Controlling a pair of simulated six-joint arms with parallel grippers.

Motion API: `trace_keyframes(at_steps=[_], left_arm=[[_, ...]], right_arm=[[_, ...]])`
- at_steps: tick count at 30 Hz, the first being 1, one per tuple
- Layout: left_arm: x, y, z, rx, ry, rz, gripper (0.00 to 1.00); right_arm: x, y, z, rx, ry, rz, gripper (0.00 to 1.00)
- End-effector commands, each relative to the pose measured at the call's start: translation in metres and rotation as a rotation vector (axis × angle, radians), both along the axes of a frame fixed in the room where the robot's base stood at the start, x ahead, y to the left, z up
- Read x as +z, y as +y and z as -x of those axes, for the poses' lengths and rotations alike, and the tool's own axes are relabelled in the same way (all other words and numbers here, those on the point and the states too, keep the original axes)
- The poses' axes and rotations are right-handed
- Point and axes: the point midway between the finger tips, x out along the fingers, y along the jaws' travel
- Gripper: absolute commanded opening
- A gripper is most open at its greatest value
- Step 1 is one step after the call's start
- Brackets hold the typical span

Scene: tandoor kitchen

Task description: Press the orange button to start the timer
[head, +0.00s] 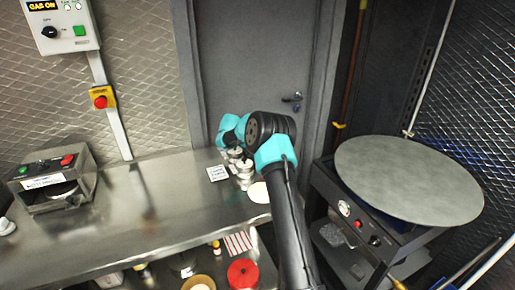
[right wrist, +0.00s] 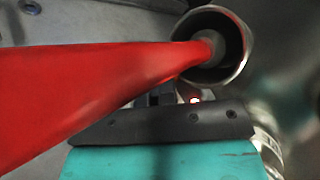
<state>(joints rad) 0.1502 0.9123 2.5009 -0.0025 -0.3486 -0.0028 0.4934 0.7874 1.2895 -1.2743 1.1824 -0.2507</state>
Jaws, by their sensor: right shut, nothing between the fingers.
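No orange button or timer can be made out clearly in either view. My right arm reaches up through the middle of the head view and bends left over the counter; its gripper is hidden there or too small to make out. In the right wrist view my right gripper (right wrist: 165,97) is shut and empty. A large red tapered thing (right wrist: 80,92) crosses close to the camera and partly hides the fingers. A round metal cup or tube (right wrist: 235,50) lies just beyond. A small glowing red spot (right wrist: 195,100) shows by the fingers. My left gripper is not in view.
Steel jars (head: 244,175) and a white card (head: 217,173) stand on the steel counter (head: 165,215) by my arm. A steel machine (head: 55,180) with green and red buttons is at left. A "GAS ON" box (head: 62,25) and red stop button (head: 100,101) are on the wall. A round griddle (head: 410,180) is at right.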

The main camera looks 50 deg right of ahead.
Motion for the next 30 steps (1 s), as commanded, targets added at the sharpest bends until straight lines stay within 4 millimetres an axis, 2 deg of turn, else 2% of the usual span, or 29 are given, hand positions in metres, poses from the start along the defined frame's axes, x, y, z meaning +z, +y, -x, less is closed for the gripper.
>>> trace_keyframes(at_steps=[1, 4, 16, 30], left_arm=[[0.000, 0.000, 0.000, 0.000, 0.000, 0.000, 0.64], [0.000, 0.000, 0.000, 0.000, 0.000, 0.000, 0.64], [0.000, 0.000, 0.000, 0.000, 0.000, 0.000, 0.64], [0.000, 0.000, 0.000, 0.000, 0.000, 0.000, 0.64]], right_arm=[[-0.012, 0.003, 0.003, -0.004, 0.013, -0.016, 0.00], [-0.011, 0.003, 0.003, -0.004, 0.013, -0.016, 0.00], [0.008, 0.003, 0.003, -0.004, 0.010, -0.011, 0.00], [0.017, 0.002, 0.002, -0.002, 0.005, -0.005, 0.00]])
